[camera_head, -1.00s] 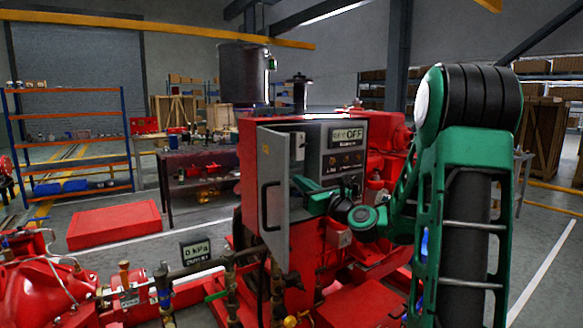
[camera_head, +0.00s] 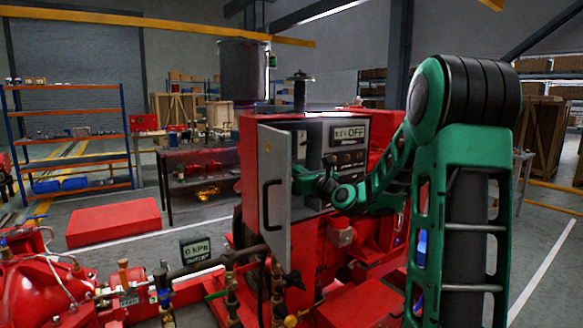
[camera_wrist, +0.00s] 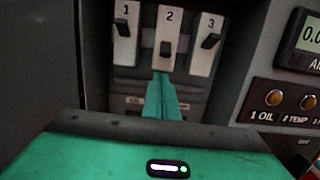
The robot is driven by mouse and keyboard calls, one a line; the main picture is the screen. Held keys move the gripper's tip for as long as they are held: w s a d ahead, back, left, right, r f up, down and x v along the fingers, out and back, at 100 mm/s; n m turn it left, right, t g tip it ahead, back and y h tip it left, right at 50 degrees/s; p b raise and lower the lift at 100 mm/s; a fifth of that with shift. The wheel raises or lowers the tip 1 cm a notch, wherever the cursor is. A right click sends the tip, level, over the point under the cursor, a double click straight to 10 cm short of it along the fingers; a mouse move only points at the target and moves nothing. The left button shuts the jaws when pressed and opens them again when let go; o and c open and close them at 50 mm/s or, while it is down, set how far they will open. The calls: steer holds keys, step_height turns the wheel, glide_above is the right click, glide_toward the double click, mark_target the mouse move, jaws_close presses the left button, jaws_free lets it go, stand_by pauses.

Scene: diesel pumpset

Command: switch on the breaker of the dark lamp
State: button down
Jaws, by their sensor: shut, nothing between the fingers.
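Three breakers stand in a row inside the cabinet in the wrist view: breaker 1 (camera_wrist: 125,31), breaker 2 (camera_wrist: 168,48) and breaker 3 (camera_wrist: 209,42). The black levers of 1 and 3 sit higher than the lever of 2, which looks different in tilt. My gripper (camera_wrist: 163,76) is shut and empty, its tips just below breaker 2's lever; whether they touch it I cannot tell. In the head view my gripper (camera_head: 304,182) reaches into the cabinet. Two amber lamps, 1 OIL (camera_wrist: 274,98) and 2 TEMP (camera_wrist: 309,102), look lit. A third lamp is outside the wrist view.
The open grey cabinet door (camera_head: 275,190) stands left of my gripper.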

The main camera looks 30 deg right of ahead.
steer(key=s+r, duration=0.6)
steer(key=s, duration=0.3)
steer(key=shift+d+t, duration=0.25)
steer(key=shift+t, duration=0.05)
stand_by(0.6)
steer(key=shift+s, duration=0.1)
stand_by(0.4)
